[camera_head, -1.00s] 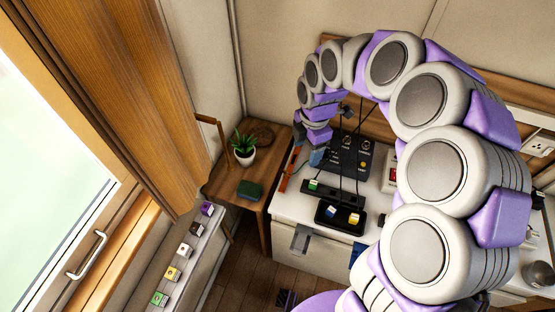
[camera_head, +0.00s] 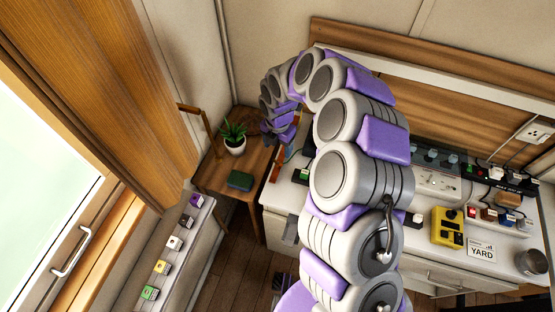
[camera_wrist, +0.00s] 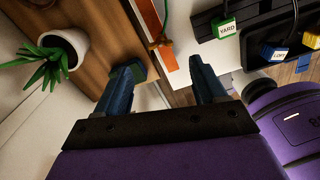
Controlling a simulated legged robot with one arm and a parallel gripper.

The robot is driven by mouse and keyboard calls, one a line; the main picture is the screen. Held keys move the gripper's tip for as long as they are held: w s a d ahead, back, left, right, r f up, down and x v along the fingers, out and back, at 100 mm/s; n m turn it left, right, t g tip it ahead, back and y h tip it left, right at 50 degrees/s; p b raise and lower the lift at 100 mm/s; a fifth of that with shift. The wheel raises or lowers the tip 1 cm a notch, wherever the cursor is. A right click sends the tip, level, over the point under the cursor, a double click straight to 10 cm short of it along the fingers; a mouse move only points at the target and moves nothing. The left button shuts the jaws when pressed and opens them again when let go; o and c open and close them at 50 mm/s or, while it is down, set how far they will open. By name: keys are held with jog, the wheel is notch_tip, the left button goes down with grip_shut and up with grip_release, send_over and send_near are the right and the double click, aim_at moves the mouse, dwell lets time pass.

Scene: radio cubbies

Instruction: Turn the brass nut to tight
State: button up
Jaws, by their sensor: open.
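A small brass-coloured fitting, apparently the brass nut (camera_wrist: 160,43), sits on an orange strip (camera_wrist: 153,22) in the wrist view. The strip lies along the edge of the white counter, and also shows in the head view (camera_head: 275,166). My gripper (camera_wrist: 163,75) is open and empty. Its two dark blue fingers point towards the strip, with the nut beyond the gap between the tips and apart from them. In the head view my gripper (camera_head: 284,142) hangs by the counter's left end. The nut cannot be made out there.
A yellow device (camera_head: 447,228) stands further along the counter.

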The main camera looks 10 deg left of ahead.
aim_at(278, 163)
notch_tip(278, 163, down, 8)
jog(key=shift+f+b, duration=0.1)
jog(key=shift+b, duration=0.5)
jog(key=shift+c, duration=0.4)
jog(key=c, duration=1)
